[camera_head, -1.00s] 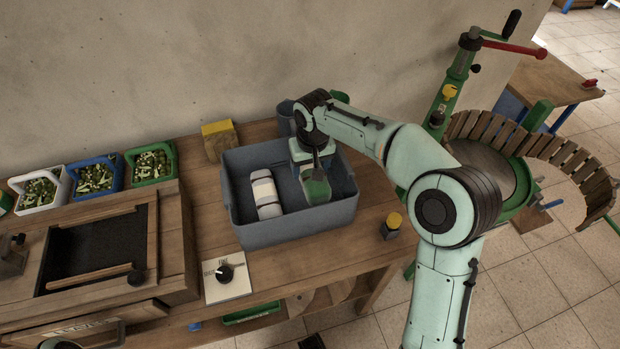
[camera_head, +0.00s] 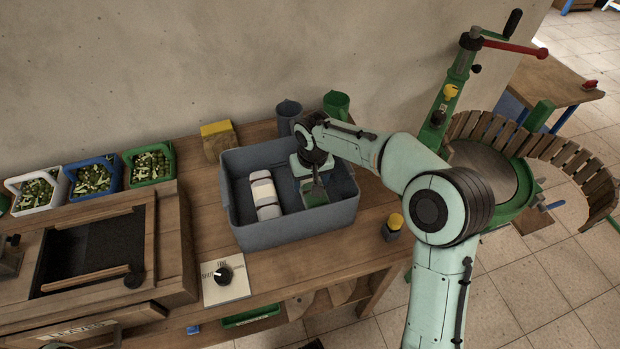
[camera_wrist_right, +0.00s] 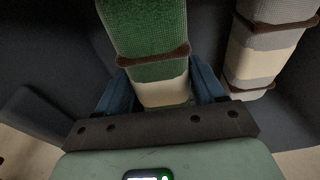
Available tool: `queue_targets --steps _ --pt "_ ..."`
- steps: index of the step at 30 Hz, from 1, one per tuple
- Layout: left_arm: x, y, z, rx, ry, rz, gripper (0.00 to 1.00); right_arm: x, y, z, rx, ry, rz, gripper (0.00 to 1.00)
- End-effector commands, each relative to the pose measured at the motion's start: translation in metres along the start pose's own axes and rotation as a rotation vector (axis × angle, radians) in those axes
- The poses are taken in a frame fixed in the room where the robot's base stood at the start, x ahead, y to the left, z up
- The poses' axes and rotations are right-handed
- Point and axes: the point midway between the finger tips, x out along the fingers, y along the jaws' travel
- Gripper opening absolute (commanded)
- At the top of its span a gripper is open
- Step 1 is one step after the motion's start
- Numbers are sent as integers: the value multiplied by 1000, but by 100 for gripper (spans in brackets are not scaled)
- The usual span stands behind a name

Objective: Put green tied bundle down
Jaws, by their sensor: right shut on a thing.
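The green tied bundle (camera_wrist_right: 152,40) fills the middle of the right wrist view, with a brown tie and a pale band near the jaws. My right gripper (camera_wrist_right: 160,90) is shut on it, with one blue finger on each side. In the head view my right gripper (camera_head: 312,186) is down inside the grey crate (camera_head: 295,232), in its right half, and a little green of the bundle shows under it. I cannot tell whether the bundle touches the crate floor. My left gripper is not in view.
A white and grey bundle (camera_head: 265,194) lies in the crate's left half, beside the green one; it also shows in the right wrist view (camera_wrist_right: 262,45). A grey jug (camera_head: 288,117) and green jug (camera_head: 337,104) stand behind. A yellow-topped jar (camera_head: 393,224) stands right.

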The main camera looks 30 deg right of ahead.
Motion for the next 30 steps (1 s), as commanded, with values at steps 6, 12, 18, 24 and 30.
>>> queue_targets --steps 6,12,18,24,30 --pt "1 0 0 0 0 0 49 2 0 0 0 0 0 81" --pt "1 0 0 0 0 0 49 2 0 0 0 0 0 94" --pt "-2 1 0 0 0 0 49 -2 0 0 0 0 0 94" --pt "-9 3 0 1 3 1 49 -33 -1 -3 0 4 -1 94" --pt "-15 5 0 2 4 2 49 -79 0 -3 0 6 -1 94"
